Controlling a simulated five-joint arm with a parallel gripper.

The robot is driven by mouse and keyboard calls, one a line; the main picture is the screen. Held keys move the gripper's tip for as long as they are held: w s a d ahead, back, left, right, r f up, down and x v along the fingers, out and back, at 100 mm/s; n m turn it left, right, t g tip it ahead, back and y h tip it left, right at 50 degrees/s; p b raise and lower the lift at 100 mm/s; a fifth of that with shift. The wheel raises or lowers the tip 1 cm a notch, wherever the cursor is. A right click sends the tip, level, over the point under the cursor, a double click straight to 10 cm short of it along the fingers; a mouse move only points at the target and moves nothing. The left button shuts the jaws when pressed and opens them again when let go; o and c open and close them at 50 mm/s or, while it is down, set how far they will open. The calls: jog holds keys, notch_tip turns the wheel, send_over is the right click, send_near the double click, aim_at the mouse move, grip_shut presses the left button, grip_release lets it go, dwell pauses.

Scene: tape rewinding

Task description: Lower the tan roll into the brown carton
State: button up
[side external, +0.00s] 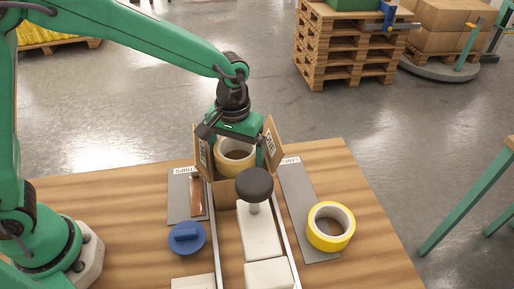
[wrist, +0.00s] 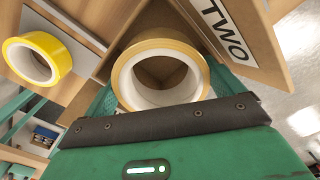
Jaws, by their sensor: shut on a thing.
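The tan roll (side external: 236,170) is held between the two fingers of my gripper (side external: 237,152), one on each side of it. The brown carton (side external: 224,194) stands open beneath, its flaps raised left and right of the roll. The roll is between the flaps at about the level of the carton's opening; its exact depth is unclear. In the wrist view the tan roll (wrist: 152,44) shows its pale core, and the carton's inside shows through the hole. A carton flap (wrist: 262,62) reads "TWO". My gripper (wrist: 160,85) is partly hidden by its own dark front edge there.
A yellow roll (side external: 321,239) lies on a grey mat (side external: 295,190) at right. A black-knobbed device (side external: 256,185) stands in front of the carton between metal rails. A blue round object (side external: 187,237) sits at left. The table (side external: 370,220) is bare at far right.

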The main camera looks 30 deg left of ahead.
jog(key=shift+f, duration=1.3)
dwell(0.7)
jog(key=o, duration=0.7)
jog(key=shift+o, duration=0.2)
jog(key=shift+r, duration=0.1)
notch_tip(320, 180, up, 7)
dwell(0.9)
